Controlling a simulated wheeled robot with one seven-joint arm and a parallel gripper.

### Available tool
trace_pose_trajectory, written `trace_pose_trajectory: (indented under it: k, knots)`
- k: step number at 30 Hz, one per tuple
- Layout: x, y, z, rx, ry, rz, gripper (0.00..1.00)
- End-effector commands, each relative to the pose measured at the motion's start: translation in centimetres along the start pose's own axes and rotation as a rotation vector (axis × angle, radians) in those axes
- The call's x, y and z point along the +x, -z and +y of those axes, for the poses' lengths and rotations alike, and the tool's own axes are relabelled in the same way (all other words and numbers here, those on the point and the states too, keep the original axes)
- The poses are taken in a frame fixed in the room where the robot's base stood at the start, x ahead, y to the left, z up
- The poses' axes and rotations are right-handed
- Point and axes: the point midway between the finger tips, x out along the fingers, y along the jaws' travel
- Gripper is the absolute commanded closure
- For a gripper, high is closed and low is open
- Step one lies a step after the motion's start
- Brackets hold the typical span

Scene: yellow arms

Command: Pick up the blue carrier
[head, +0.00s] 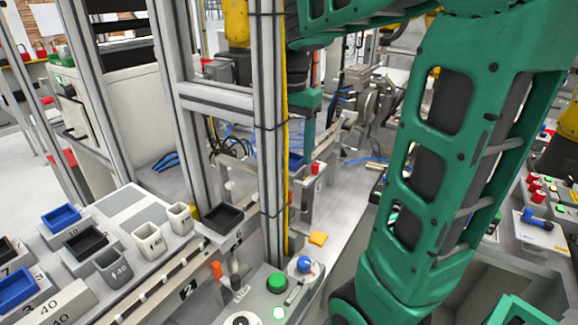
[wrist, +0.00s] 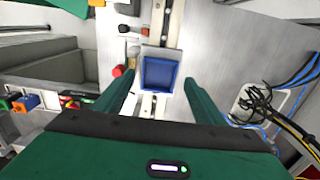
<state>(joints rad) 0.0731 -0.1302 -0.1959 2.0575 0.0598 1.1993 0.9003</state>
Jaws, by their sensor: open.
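The blue carrier (wrist: 160,75) is a square open-topped tray in the wrist view, on a light grey holder on a rail. My gripper (wrist: 159,78) is open, with one green finger on each side of the carrier and a gap on both sides. How far the fingertips are above the carrier is hard to tell. In the head view, a small blue patch (head: 295,161), likely the same carrier, shows below my green gripper parts, partly behind the upright post.
An aluminium post (head: 269,120) with cables stands close in front of my gripper in the head view. A red button (wrist: 117,71) and black cables (wrist: 258,103) lie either side of the carrier. Other blue bins (head: 61,217) sit on the left bench.

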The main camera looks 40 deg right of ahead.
Motion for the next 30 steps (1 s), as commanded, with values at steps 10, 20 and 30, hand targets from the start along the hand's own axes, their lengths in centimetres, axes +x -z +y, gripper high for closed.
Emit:
trace_pose_trajectory:
  k: [10,20,30]
  knots:
    - [3.0,-0.1,-0.1,0.001,0.001,0.000,0.36]
    - [3.0,-0.1,-0.1,0.001,0.001,0.001,0.74]
    - [2.5,0.0,-0.1,0.001,0.002,0.002,0.77]
